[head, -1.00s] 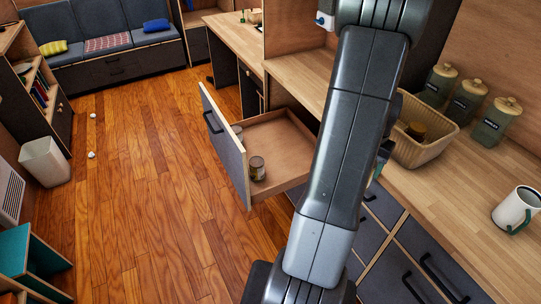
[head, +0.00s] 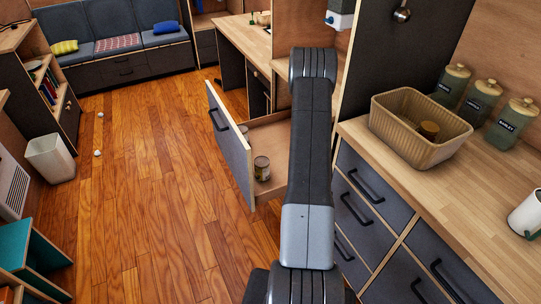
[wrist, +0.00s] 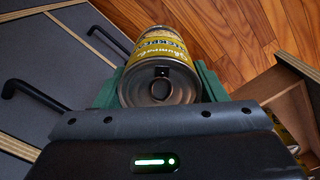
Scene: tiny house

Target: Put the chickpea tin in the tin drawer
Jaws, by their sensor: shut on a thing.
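The chickpea tin (wrist: 160,48), with a yellow label and a silver end, shows in the wrist view. My gripper (wrist: 160,85) is shut on it, with a green finger on each side. In the head view my arm hides the gripper and this tin. The tin drawer (head: 228,140) stands open in the head view, with a grey front and wooden inside. A tin (head: 262,168) stands in it near the front panel, and another shows partly behind the panel. In the wrist view the drawer's wooden edge (wrist: 272,102) is at the right, apart from the held tin.
Closed grey drawers with black handles (head: 358,212) lie below.

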